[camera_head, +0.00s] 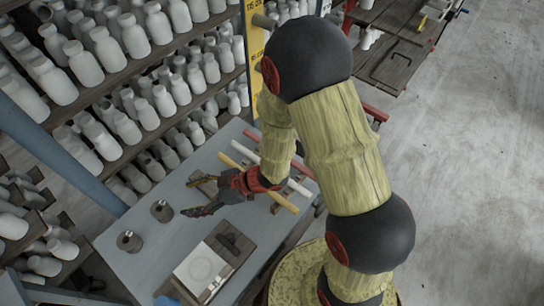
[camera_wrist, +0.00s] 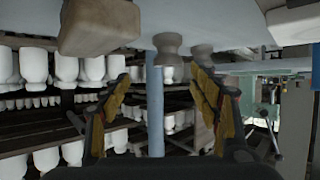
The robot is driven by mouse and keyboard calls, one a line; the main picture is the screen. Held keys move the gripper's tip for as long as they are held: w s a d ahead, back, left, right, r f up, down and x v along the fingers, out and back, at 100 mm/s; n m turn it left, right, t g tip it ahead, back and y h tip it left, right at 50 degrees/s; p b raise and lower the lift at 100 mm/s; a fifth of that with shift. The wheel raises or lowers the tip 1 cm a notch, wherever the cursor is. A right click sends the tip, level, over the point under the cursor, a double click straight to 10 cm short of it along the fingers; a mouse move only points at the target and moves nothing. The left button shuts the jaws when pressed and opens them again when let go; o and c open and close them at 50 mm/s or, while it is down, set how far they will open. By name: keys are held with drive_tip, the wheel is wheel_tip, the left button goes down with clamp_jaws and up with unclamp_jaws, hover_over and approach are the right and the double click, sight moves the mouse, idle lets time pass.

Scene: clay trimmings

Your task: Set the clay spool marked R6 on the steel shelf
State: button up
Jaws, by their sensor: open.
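Two small grey clay spools stand upright on the blue-grey table (camera_head: 135,272): one at the back (camera_head: 161,211) and one nearer the front left (camera_head: 130,241). I cannot read R6 on either. My gripper (camera_head: 194,197) is open and empty, above the table and to the right of the back spool, apart from it. In the wrist view the picture is upside down; the two spools hang from the table surface at the top, one in front (camera_wrist: 168,46) and one beside it (camera_wrist: 203,53), beyond my open fingers (camera_wrist: 160,105). I cannot tell which surface is the steel shelf.
Shelves full of white bottles (camera_head: 105,50) stand behind and left of the table. Yellow, white and red bars (camera_head: 278,200) lie on its right part, under my arm. A board with a white sheet (camera_head: 200,268) lies at the front. Open floor is on the right.

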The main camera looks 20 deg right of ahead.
drive_tip(key=w+d+r+m+t+h, duration=0.2)
drive_tip(key=w+d+r+t+h, duration=0.15)
drive_tip(key=w+d+r, duration=0.35)
drive_tip(key=w+d+r+m+t+h, duration=0.25)
drive_tip(key=w+d+r+h, duration=0.2)
drive_tip(key=d, duration=0.45)
drive_tip(key=s+d+r+m+h, duration=0.5)
drive_tip(key=d+r, duration=0.3)
drive_tip(key=d, duration=0.2)
drive_tip(key=s+r+m+g, duration=0.2)
drive_tip(key=s, duration=0.7)
drive_tip(key=s+r+m+g, duration=0.2)
drive_tip(key=s+r+m, duration=0.1)
drive_tip(key=s, duration=0.7)
drive_tip(key=shift+s+r, duration=0.15)
drive_tip(key=shift+r, duration=0.2)
drive_tip(key=shift+d, duration=0.1)
drive_tip(key=shift+c, duration=0.5)
